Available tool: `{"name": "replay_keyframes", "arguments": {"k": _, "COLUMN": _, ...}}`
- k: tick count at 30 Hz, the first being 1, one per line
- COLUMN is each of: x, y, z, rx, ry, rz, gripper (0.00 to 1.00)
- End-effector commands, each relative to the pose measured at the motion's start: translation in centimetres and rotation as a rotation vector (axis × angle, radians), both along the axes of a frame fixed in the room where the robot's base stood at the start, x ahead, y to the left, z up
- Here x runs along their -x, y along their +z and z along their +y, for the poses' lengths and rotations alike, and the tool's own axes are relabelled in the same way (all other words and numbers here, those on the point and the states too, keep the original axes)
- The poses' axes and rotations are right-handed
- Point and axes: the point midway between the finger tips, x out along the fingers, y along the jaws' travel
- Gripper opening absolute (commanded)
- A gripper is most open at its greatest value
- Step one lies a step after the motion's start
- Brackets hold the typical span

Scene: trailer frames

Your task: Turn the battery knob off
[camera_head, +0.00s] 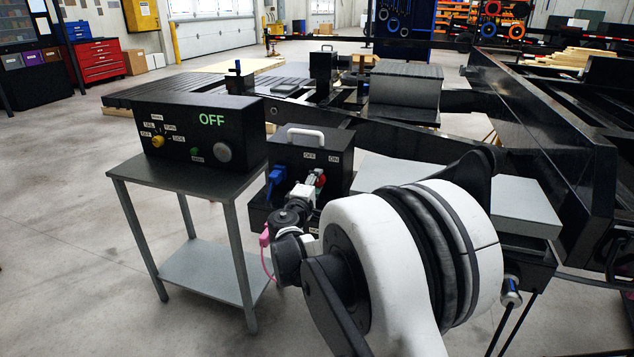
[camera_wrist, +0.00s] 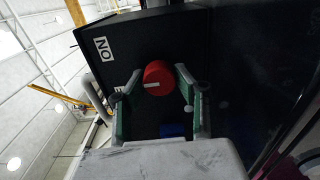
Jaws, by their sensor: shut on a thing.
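The battery knob (camera_wrist: 158,74) is red and round with a short white mark, on the dark face of the battery box (camera_wrist: 120,50). In the head view the battery box (camera_head: 310,140) has a white handle and OFF and ON labels above the knob (camera_head: 321,179). My gripper (camera_wrist: 159,79) is shut on the knob, one green-sided finger on each side. In the head view my gripper mostly hides the knob.
A blue connector (camera_head: 276,181) is plugged in left of the knob. A black control box (camera_head: 195,133) showing green OFF stands on a grey table (camera_head: 135,172) to the left. A black trailer frame (camera_head: 440,150) extends behind.

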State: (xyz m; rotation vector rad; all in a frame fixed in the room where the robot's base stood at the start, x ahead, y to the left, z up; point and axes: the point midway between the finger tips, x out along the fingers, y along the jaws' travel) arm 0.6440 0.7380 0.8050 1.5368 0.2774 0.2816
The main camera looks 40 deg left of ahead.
Motion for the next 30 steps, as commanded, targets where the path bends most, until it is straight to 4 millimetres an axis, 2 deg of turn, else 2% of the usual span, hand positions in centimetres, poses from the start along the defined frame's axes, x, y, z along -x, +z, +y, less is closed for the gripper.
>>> {"name": "replay_keyframes", "arguments": {"k": 5, "x": 0.0, "y": 0.0, "z": 0.0, "rx": 0.0, "ry": -0.001, "rz": 0.0, "gripper": 0.02}}
{"name": "replay_keyframes", "arguments": {"k": 6, "x": 0.0, "y": 0.0, "z": 0.0, "rx": 0.0, "ry": -0.001, "rz": 0.0, "gripper": 0.32}}
{"name": "replay_keyframes", "arguments": {"k": 10, "x": 0.0, "y": 0.0, "z": 0.0, "rx": 0.0, "ry": 0.0, "rz": 0.0, "gripper": 0.48}}
{"name": "replay_keyframes", "arguments": {"k": 20, "x": 0.4, "y": 0.0, "z": -0.1, "rx": -0.001, "ry": 0.0, "rz": 0.0, "gripper": 0.48}}
{"name": "replay_keyframes", "arguments": {"k": 26, "x": 3.1, "y": 0.0, "z": -1.0, "rx": -0.001, "ry": 0.002, "rz": 0.0, "gripper": 0.48}}
{"name": "replay_keyframes", "arguments": {"k": 30, "x": 5.8, "y": 0.0, "z": -2.0, "rx": -0.001, "ry": 0.003, "rz": 0.0, "gripper": 0.48}}
